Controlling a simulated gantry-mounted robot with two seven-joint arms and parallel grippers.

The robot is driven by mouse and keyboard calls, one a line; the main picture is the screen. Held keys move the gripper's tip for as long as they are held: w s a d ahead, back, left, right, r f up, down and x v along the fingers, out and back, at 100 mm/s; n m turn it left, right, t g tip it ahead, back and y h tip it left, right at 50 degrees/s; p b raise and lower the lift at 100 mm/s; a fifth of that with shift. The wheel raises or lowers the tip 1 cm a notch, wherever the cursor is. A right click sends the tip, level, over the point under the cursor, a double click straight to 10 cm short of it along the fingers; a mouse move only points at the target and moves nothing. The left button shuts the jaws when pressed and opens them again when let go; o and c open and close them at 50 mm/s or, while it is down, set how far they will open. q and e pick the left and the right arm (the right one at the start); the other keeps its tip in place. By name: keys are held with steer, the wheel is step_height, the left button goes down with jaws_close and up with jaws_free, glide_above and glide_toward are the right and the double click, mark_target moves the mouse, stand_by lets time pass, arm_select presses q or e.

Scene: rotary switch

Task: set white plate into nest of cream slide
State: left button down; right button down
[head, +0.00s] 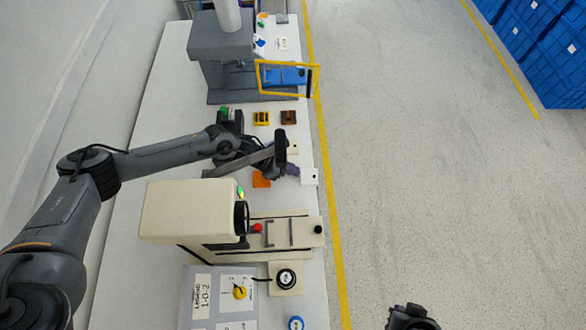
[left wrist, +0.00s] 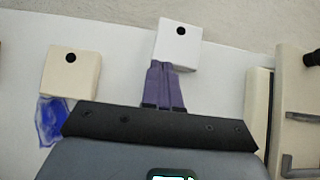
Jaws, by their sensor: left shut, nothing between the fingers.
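The white plate (head: 310,177), a small flat piece with a dark round spot, lies at the table's right edge. It also shows in the left wrist view (left wrist: 184,52). My left gripper (head: 293,169) is shut and empty, its purple fingertips (left wrist: 160,68) at the plate's near edge; I cannot tell whether they touch it. The cream slide (head: 303,229) with its black knob juts from the cream machine below in the head view. Its grey brackets mark the nest (head: 278,233), which looks empty. My right gripper (head: 412,318) shows only partly at the bottom edge, its jaws unclear.
A cream plate (left wrist: 70,75) with a dark spot lies left of the white plate in the left wrist view. An orange piece (head: 261,180) lies near my left gripper. The cream machine's body (head: 190,212) stands tall beside the slide.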

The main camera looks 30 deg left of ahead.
arm_select(q)
steer(key=c, duration=1.7)
jaws_free()
steer(key=v, duration=1)
steer(key=o, duration=0.5)
steer(key=shift+s+a+r, duration=0.15)
steer(key=shift+a+r, duration=0.05)
steer(key=shift+a, duration=0.05)
steer(key=shift+c, duration=0.2)
steer(key=o, duration=1.1)
steer(key=shift+r, duration=0.1)
